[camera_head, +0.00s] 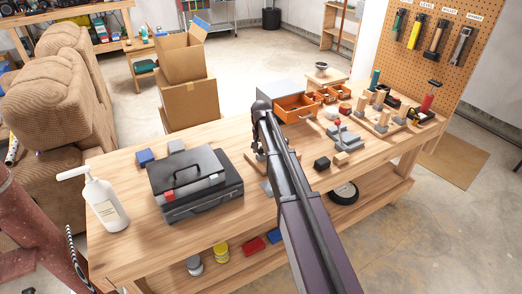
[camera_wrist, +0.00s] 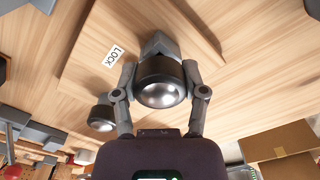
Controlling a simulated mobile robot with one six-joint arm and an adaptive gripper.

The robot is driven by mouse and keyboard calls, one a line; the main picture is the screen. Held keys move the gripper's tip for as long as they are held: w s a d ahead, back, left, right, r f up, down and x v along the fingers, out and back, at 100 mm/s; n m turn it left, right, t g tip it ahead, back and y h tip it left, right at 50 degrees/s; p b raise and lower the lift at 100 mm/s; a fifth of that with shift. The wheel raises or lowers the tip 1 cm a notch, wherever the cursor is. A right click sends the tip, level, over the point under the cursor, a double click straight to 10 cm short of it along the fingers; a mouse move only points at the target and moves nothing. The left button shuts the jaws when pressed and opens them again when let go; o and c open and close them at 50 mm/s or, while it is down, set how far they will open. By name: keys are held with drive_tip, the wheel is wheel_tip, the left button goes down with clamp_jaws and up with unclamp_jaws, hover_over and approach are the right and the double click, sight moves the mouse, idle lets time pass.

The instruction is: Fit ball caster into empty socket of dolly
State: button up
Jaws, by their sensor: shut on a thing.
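My gripper (camera_wrist: 160,82) is shut on a ball caster (camera_wrist: 162,95) with a black ring and a shiny silver ball facing the wrist camera. A grey angular part (camera_wrist: 158,44) shows just beyond the black ring; I cannot tell whether it is the caster's body or a socket, or whether the caster is seated. Behind it lies a light wooden board (camera_wrist: 85,70) with a white LOCK label (camera_wrist: 114,56). A second silver-balled caster (camera_wrist: 101,118) shows lower left, apart from the gripper. In the head view my arm hides the gripper and the held caster.
The wooden workbench (camera_head: 135,160) holds a black toolbox (camera_head: 205,195) and a white spray bottle (camera_head: 103,205) to the left.

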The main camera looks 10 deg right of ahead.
drive_tip(key=shift+f+b, duration=0.45)
drive_tip(key=shift+f, duration=0.05)
drive_tip(key=shift+r, duration=0.2)
idle(0.3)
idle(0.5)
drive_tip(key=o, duration=1)
drive_tip(key=shift+r+p, duration=0.1)
drive_tip(key=shift+p, duration=0.25)
drive_tip(key=shift+r+p, duration=0.85)
drive_tip(key=shift+r, duration=0.05)
